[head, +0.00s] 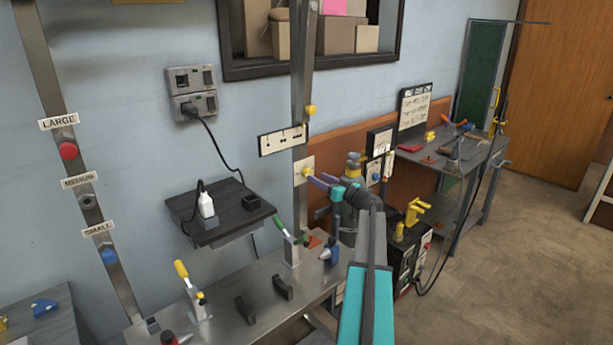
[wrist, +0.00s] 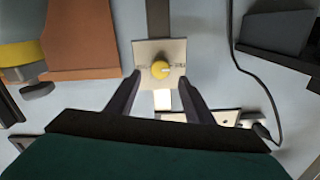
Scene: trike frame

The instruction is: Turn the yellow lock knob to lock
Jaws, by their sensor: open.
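The yellow lock knob (head: 306,172) sits on a pale square plate (head: 303,190) fixed to the metal upright. In the wrist view the round knob (wrist: 160,69) is near the centre of its plate (wrist: 147,48), with small marks on both sides. My gripper (head: 317,181) reaches the plate from the right in the head view. In the wrist view my gripper (wrist: 160,78) is open, with one finger on each side of the knob and a gap to each. I cannot tell whether the fingertips touch the plate.
A label plate (head: 283,139) and another yellow knob (head: 310,111) are above on the wall and upright. A dark shelf (head: 222,215) with a white bottle is to the left. The bench (head: 240,290) below carries clamps. Gas cylinders (head: 350,165) stand close behind my wrist.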

